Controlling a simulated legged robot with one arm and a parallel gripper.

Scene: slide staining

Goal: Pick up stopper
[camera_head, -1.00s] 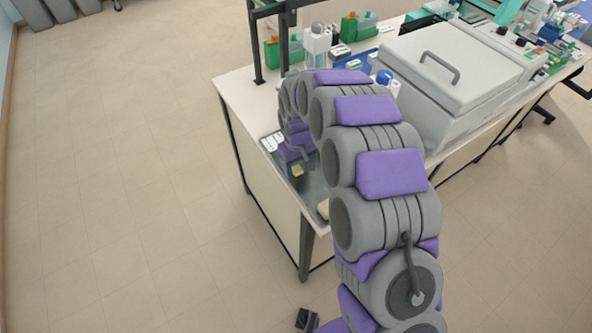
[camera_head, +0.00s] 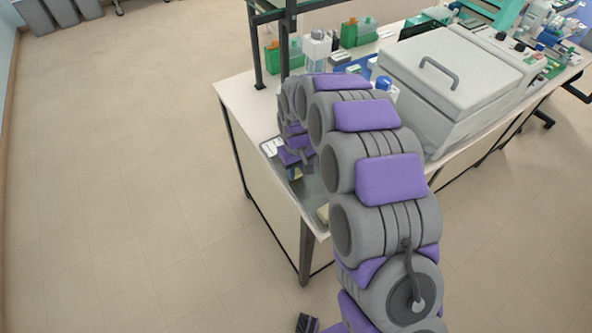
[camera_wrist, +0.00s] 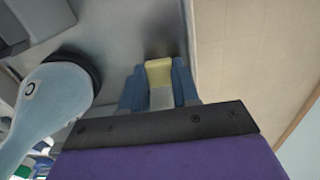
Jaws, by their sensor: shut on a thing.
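The stopper (camera_wrist: 158,72) is a small block with a pale yellow end and a greyish part below it. My gripper (camera_wrist: 158,88) is shut on it in the wrist view, one blue finger against each side. In the head view my gripper (camera_head: 296,172) is low over the left front corner of the bench, and only a small yellowish bit shows between the fingers. I cannot tell whether the stopper still touches the surface below.
A pale blue flask-like vessel (camera_wrist: 48,100) marked "C", with a dark round end, is close left of my gripper. The bench (camera_head: 236,92) edge is just right of the fingers in the wrist view, with floor beyond. A grey lidded machine (camera_head: 455,75) stands at right.

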